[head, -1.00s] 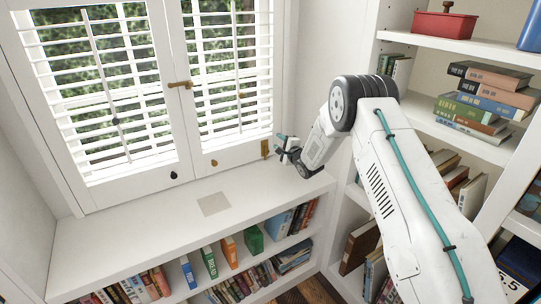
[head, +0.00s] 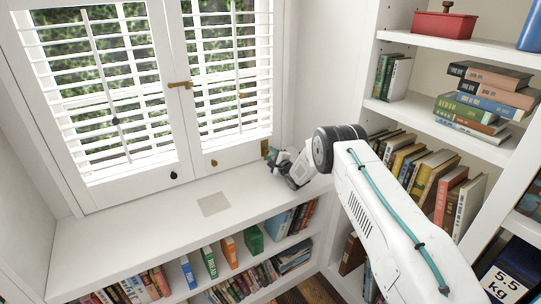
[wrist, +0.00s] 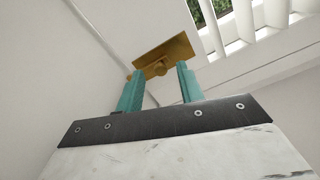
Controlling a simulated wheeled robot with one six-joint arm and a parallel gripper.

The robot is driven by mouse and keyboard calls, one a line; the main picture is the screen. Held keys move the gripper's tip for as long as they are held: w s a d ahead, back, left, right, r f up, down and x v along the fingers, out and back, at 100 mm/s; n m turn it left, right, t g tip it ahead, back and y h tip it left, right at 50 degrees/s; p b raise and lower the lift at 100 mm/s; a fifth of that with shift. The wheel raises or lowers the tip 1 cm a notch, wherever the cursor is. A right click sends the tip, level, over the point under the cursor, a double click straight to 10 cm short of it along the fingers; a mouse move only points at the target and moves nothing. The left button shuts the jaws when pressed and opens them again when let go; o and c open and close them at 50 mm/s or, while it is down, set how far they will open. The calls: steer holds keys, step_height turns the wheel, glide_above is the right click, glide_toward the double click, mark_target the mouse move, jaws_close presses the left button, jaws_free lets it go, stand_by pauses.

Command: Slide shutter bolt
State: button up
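White louvred shutters (head: 232,95) stand closed over the window, with a brass bar (head: 180,84) across their meeting edges. A small brass plate (head: 264,148) is at the lower right edge of the right shutter. In the wrist view a brass plate (wrist: 165,52) with a round knob (wrist: 159,69) lies just ahead of my gripper (wrist: 160,72). Its two teal fingers are apart, one to each side of the knob. Whether they touch it I cannot tell. In the head view my gripper (head: 272,155) is close beside the plate, just above the sill.
A white sill (head: 130,230) with a pale square (head: 213,204) runs below the shutters, mostly clear. A small brass piece (head: 214,163) and a black knob (head: 174,175) sit low on the shutters. White bookshelves (head: 455,45) stand close on the right, beside my arm.

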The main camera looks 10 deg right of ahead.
steer(key=shift+w+a, duration=0.15)
steer(key=shift+w, duration=0.35)
jaws_close()
steer(key=shift+r, duration=1.3)
jaws_free()
steer(key=shift+r, duration=0.1)
steer(key=v, duration=0.7)
steer(key=shift+s, duration=0.35)
